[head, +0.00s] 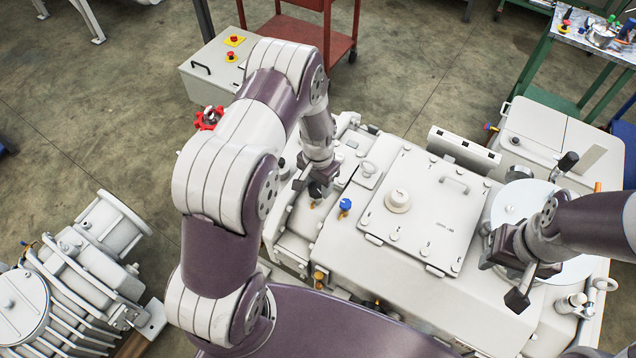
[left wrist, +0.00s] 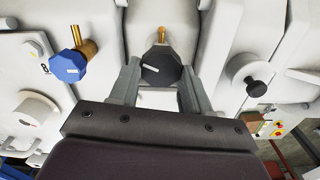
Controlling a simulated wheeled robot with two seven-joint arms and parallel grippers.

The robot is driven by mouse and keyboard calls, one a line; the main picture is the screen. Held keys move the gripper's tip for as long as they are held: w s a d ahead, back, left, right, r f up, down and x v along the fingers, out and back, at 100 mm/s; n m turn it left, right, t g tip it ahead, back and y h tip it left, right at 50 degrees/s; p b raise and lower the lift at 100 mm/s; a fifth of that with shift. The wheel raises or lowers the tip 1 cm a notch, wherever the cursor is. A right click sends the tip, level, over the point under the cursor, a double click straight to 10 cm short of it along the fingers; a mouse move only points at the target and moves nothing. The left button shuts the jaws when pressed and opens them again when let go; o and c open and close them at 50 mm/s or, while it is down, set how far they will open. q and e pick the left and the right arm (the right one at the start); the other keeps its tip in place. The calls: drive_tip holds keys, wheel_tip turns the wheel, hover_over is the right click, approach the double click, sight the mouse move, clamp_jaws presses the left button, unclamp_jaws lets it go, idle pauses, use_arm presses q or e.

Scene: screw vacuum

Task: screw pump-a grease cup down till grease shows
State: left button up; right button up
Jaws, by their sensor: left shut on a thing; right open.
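My left gripper (head: 317,192) is over the left end of the white pump housing (head: 340,248). In the left wrist view the left gripper (left wrist: 160,86) is shut on a dark faceted grease cup cap (left wrist: 161,69), one finger on each side. The cap has a white mark and a brass stem (left wrist: 161,35) behind it. No grease can be made out. A blue cap (left wrist: 67,66) with a white mark and brass stem sits apart; it also shows in the head view (head: 345,205). My right gripper (head: 508,280) is open and empty above a round white lid (head: 512,207).
A square plate with a round knob (head: 398,200) and a handle lies between my grippers. A black-knobbed lever (head: 566,163) stands near my right arm. A grey box with red buttons (head: 206,68) and a red cart (head: 327,35) stand behind. Another machine (head: 75,265) is at left.

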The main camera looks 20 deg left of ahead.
sight(317, 187)
use_arm(q)
drive_tip(key=shift+r+m, duration=0.1)
drive_tip(key=shift+m, duration=0.4)
drive_tip(key=o, duration=1.1)
drive_tip(key=shift+c, duration=0.2)
drive_tip(key=shift+s, duration=0.1)
drive_tip(key=shift+r, duration=0.15)
wheel_tip(317, 187, up, 12)
drive_tip(key=b, duration=0.2)
drive_tip(key=shift+r+b, duration=0.2)
drive_tip(key=shift+b, duration=0.15)
